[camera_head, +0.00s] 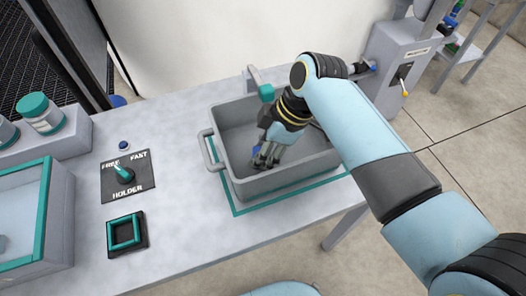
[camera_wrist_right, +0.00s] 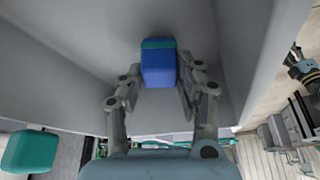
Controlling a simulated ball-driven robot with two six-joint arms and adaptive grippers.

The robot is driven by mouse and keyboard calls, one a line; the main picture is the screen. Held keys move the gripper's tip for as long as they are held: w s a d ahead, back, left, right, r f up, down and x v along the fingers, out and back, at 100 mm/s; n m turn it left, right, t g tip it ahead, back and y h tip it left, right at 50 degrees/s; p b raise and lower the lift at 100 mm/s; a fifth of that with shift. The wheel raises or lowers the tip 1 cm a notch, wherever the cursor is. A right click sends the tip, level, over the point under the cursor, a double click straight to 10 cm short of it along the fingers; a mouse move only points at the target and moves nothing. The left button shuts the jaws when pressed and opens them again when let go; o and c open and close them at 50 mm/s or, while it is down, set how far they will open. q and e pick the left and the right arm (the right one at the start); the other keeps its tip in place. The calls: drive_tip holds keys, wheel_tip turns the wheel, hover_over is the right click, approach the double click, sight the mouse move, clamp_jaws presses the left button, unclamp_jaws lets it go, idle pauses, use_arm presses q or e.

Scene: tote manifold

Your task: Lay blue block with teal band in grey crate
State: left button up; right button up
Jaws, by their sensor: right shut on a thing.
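The grey crate (camera_head: 286,182) stands on the table inside a teal outline, with a handle on its left side. My right gripper (camera_head: 262,158) reaches down into the crate, near its front left part. In the right wrist view, the blue block with a teal band (camera_wrist_right: 158,66) sits between the two fingers (camera_wrist_right: 160,80), which are shut on it. Grey crate walls and floor surround it there. I cannot tell whether the block touches the crate floor. In the head view the block is mostly hidden by the gripper. My left gripper is not in view.
A panel with a teal knob (camera_head: 123,174) and a dark square holder with a teal frame (camera_head: 124,232) lie left of the crate. A clear-topped box (camera_head: 60,215) and teal-lidded jars (camera_head: 40,113) stand farther left. A teal-tipped lever (camera_head: 266,91) rises behind the crate.

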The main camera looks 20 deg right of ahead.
drive_tip(key=shift+f, duration=0.45)
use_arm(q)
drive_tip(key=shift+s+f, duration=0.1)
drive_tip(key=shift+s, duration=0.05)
use_arm(e)
drive_tip(key=shift+f, duration=0.15)
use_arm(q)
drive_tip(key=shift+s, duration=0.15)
use_arm(e)
drive_tip(key=o, duration=1.1)
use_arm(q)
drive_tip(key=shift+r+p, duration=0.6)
use_arm(e)
drive_tip(key=v, duration=1.2)
